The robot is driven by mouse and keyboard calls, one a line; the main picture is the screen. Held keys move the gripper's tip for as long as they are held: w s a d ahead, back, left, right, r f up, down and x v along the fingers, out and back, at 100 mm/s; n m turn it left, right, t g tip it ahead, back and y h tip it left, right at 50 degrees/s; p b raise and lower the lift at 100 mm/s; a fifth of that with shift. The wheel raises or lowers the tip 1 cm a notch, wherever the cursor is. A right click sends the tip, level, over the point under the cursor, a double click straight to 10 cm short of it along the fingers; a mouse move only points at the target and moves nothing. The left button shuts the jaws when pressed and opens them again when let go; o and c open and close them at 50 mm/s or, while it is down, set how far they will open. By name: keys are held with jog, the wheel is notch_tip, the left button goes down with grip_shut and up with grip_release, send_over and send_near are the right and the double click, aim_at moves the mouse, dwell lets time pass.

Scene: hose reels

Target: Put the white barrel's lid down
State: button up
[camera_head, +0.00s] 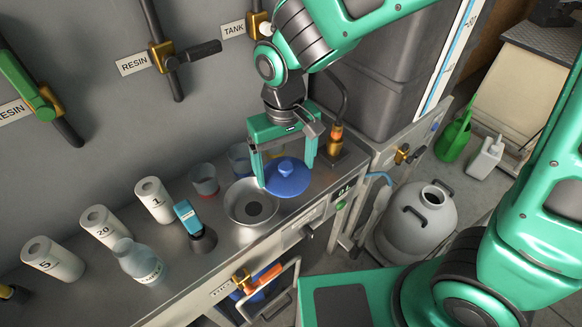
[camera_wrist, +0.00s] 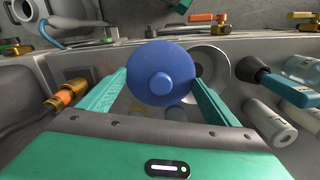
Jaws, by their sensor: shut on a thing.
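A round blue lid (camera_head: 287,180) with a knob on top is between the fingers of my gripper (camera_head: 285,174), above the steel counter beside a metal bowl. In the wrist view the lid (camera_wrist: 161,73) fills the space between the fingertips (camera_wrist: 161,82), knob facing the camera. My gripper is shut on it, with the fingers at opposite sides of its rim. A pale grey-white barrel (camera_head: 412,222) with dark handles stands on the floor at right, its round mouth uncovered. What lies directly under the lid is hidden.
The open metal bowl (camera_head: 251,203) is set at the counter's front, close to the lid. Clear cups (camera_head: 204,179), a blue-handled tool (camera_head: 188,217), a flask (camera_head: 138,262) and white cylinders (camera_head: 154,200) stand left. A hose with an orange-brass fitting (camera_head: 335,137) is at right.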

jog(key=w+d+f, duration=0.1)
jog(key=w, duration=0.1)
jog(key=w+d+f, duration=0.1)
jog(key=w+f, duration=0.1)
jog(key=w, duration=0.1)
jog(key=w+d+f, duration=0.2)
jog(key=shift+w, duration=0.25)
jog(key=shift+f, duration=2)
jog(key=shift+f, duration=0.1)
jog(key=o, duration=1)
notch_tip(320, 180, up, 12)
jog(key=shift+r, duration=0.15)
